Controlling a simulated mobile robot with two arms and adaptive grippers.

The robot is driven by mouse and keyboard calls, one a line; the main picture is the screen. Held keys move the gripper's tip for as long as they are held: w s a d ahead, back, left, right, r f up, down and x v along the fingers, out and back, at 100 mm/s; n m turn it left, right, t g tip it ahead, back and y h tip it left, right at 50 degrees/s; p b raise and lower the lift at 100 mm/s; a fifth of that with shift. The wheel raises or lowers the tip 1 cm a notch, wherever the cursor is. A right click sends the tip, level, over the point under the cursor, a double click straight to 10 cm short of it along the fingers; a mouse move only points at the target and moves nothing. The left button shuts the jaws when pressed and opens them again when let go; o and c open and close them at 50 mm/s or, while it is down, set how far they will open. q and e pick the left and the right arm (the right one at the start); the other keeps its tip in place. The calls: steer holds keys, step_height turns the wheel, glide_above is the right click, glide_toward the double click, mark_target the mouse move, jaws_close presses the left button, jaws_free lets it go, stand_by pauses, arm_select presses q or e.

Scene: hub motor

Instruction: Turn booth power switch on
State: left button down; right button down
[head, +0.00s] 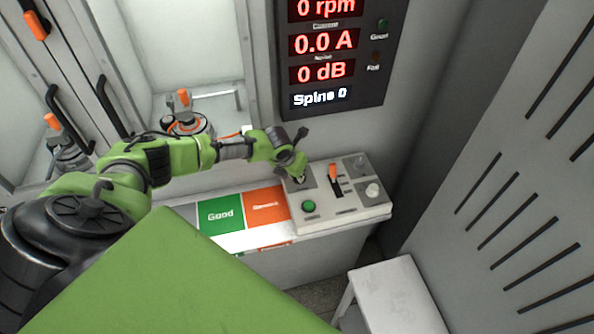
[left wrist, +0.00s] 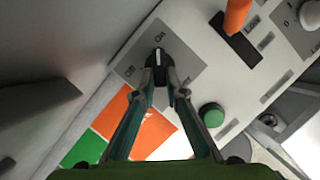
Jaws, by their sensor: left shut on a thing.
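The booth power switch is a black rotary knob (left wrist: 159,62) on a grey plate of the control panel (head: 347,208). In the head view my left gripper (head: 299,172) is at the panel's upper left corner and hides most of the knob. My right gripper is not in view.
The panel also has a green button (head: 309,206), an orange-handled lever (head: 334,173) and a white knob (head: 373,189). Green "Good" (head: 220,214) and orange (head: 267,205) areas lie left of it. A display (head: 327,45) reads 0 rpm. A white stool (head: 396,296) stands below.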

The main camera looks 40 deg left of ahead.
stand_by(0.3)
arm_select(q)
steer(key=c, duration=2.1)
jaws_free()
steer(key=v, duration=1.2)
